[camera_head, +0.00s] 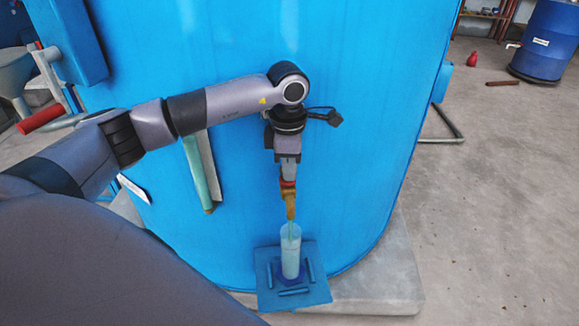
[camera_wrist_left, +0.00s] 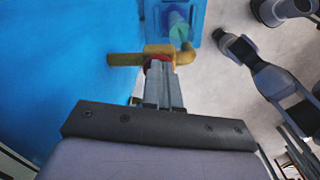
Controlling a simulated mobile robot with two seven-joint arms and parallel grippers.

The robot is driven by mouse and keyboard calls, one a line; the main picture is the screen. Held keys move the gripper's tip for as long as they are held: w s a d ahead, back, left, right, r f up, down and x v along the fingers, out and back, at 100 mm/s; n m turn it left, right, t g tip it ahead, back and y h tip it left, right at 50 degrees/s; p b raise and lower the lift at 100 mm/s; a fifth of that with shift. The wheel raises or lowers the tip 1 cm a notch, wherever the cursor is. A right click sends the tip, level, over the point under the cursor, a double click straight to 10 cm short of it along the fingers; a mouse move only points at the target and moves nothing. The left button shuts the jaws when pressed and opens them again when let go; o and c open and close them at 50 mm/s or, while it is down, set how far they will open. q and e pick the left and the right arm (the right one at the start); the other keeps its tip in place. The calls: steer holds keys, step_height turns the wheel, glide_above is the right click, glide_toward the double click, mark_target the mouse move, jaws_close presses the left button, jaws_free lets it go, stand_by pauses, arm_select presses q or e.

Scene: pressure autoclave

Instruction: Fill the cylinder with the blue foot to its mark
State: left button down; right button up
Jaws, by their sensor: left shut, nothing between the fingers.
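The clear cylinder (camera_head: 290,257) stands upright on its blue foot (camera_head: 292,284), on a blue bracket (camera_head: 267,297) low on the tank. A brass tap (camera_head: 291,207) is directly above its mouth; a thin greenish streak runs from the spout into the cylinder top. The cylinder's mark and liquid level are too small to read. My left gripper (camera_head: 288,171) points down at the tap, its fingers shut and empty. In the left wrist view the fingertips (camera_wrist_left: 160,68) are at the tap's red part (camera_wrist_left: 156,61), with the cylinder (camera_wrist_left: 178,24) beyond. My right gripper is not identifiable.
The big blue tank (camera_head: 340,120) fills the middle and stands on a concrete plinth (camera_head: 385,275). A strip-like gauge (camera_head: 203,170) is on the tank, left of my gripper. Open floor lies right, with a blue drum (camera_head: 545,42) and a red bottle (camera_head: 472,60) far back.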

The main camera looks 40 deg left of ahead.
arm_select(q)
steer(key=shift+s+f, duration=0.35)
steer(key=shift+f, duration=0.35)
steer(key=r+p, duration=0.1)
steer(key=r, duration=0.1)
steer(key=r+p, duration=0.1)
steer(key=r, duration=0.1)
steer(key=r+p, duration=0.1)
steer(key=r, duration=0.1)
steer(key=shift+w+r+p, duration=0.15)
steer(key=shift+w+p, duration=0.15)
steer(key=shift+p, duration=0.1)
step_height(320, 180, up, 9)
steer(key=shift+b, duration=0.45)
arm_select(e)
steer(key=shift+s+d+r, duration=0.15)
steer(key=shift+d+r, duration=0.1)
steer(key=shift+r, duration=0.2)
steer(key=shift+s+d+r, duration=0.15)
steer(key=shift+d+r, duration=0.05)
steer(key=shift+r, duration=0.2)
